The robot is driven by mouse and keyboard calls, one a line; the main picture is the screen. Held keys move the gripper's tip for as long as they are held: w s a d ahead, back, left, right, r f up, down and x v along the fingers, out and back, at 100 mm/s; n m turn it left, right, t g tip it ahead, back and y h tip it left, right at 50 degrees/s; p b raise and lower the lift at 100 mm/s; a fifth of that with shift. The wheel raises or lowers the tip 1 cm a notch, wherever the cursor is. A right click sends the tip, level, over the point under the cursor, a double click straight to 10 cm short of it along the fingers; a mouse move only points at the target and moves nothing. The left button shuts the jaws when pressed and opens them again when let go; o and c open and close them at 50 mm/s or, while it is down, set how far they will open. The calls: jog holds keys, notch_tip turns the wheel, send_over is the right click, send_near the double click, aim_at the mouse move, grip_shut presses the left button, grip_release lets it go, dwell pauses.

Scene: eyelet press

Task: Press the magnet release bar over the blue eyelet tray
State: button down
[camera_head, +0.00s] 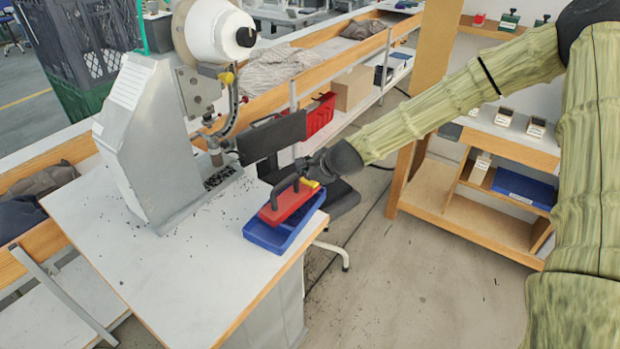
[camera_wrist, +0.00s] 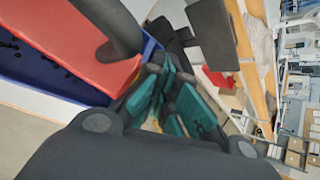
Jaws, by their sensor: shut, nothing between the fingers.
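The blue eyelet tray (camera_head: 265,238) sits at the right corner of the white press table. A red magnet block (camera_head: 290,203) with a black arched handle (camera_head: 275,192) lies over the tray; whether it touches the tray is unclear. A small yellow piece (camera_head: 312,184), perhaps the release bar, shows at its far right end. My gripper (camera_head: 318,172) is just behind this end, close to the yellow piece; contact cannot be told. In the wrist view, the teal-padded fingers (camera_wrist: 174,100) are shut and empty beside the red block (camera_wrist: 65,45) and the tray's blue rim (camera_wrist: 75,85).
The grey eyelet press (camera_head: 150,140) stands on the table (camera_head: 150,270) left of the tray, with dark eyelets scattered around. A dark panel (camera_head: 272,138) juts out behind the tray. A wooden shelf (camera_head: 470,205) stands at right. Open floor lies between.

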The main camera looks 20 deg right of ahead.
aim_at(307, 182)
jog(key=shift+r+p, duration=0.6)
jog(key=shift+r, duration=0.4)
jog(key=shift+r, duration=0.1)
notch_tip(307, 182, up, 5)
jog(key=p, duration=0.3)
jog(key=shift+p, duration=0.3)
dwell(0.4)
